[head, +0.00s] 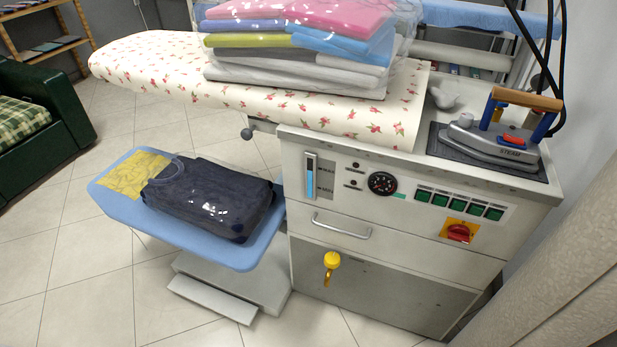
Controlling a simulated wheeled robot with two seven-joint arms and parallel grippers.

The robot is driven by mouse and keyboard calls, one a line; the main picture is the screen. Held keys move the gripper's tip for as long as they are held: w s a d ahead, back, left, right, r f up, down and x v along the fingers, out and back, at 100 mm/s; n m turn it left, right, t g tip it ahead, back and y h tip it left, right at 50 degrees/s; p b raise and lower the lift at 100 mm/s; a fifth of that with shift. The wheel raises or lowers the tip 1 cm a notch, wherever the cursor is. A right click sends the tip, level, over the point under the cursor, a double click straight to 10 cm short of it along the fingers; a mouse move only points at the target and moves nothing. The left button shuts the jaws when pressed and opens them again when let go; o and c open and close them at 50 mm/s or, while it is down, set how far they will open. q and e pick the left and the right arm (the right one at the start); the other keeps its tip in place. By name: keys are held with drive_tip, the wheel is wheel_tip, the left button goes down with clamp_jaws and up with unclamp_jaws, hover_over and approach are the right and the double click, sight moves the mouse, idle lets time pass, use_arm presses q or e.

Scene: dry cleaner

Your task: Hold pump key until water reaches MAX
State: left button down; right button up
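The water gauge (310,182) is a narrow upright window at the left of the ironing station's front panel. Neither of my grippers is in view, and nothing touches the panel.
A round black dial (382,183), a red rotary switch (458,232) and a yellow tap (331,264) are on the front. An iron (490,145) rests on top. Wrapped laundry (300,45) lies on the floral board (150,65). A blue side board (240,255) juts out left.

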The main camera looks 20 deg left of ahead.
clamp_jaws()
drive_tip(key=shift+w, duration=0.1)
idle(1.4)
